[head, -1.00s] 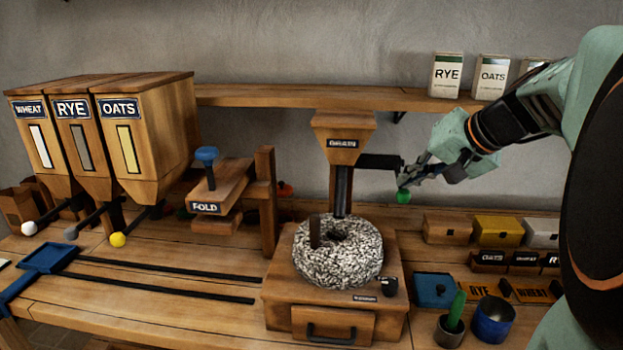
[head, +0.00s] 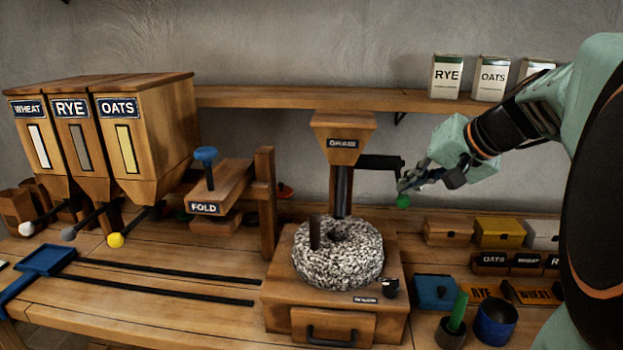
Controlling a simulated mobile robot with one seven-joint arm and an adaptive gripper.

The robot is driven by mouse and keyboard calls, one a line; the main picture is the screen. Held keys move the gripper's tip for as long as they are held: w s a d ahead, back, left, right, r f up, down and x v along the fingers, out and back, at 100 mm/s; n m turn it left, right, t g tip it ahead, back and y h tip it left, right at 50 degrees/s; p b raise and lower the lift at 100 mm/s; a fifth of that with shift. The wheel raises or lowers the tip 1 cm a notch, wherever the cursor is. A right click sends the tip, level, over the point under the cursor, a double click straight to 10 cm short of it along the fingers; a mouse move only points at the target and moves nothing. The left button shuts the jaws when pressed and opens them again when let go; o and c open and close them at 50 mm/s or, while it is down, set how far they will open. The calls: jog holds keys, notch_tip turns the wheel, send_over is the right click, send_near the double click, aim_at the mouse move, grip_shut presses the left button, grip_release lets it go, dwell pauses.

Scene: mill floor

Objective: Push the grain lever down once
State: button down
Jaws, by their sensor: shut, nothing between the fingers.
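The grain hopper (head: 343,125) stands above the millstone (head: 338,252), its label reading GRAIN. The dark grain lever (head: 378,162) sticks out from its right side, and a green knob (head: 403,201) hangs at its outer end. My gripper (head: 402,187) is shut and empty, coming from the upper right. Its fingertips are right above the knob and look to be at or touching it; the exact contact is too small to tell. The fingers partly hide the link between lever and knob.
Bins for wheat, rye and oats (head: 135,130) stand at the left. A FOLD press (head: 222,190) is left of the mill. Small boxes (head: 497,232) and a blue cup (head: 495,320) sit at the right. A shelf (head: 270,97) runs behind the hopper.

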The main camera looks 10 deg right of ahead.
jog(key=shift+f+b, duration=0.75)
jog(key=shift+f, duration=0.15)
dwell(0.5)
dwell(0.5)
jog(key=shift+r+p, duration=1.95)
jog(key=shift+r, duration=0.85)
notch_tip(320, 180, up, 5)
jog(key=p, duration=0.3)
jog(key=shift+d, duration=0.1)
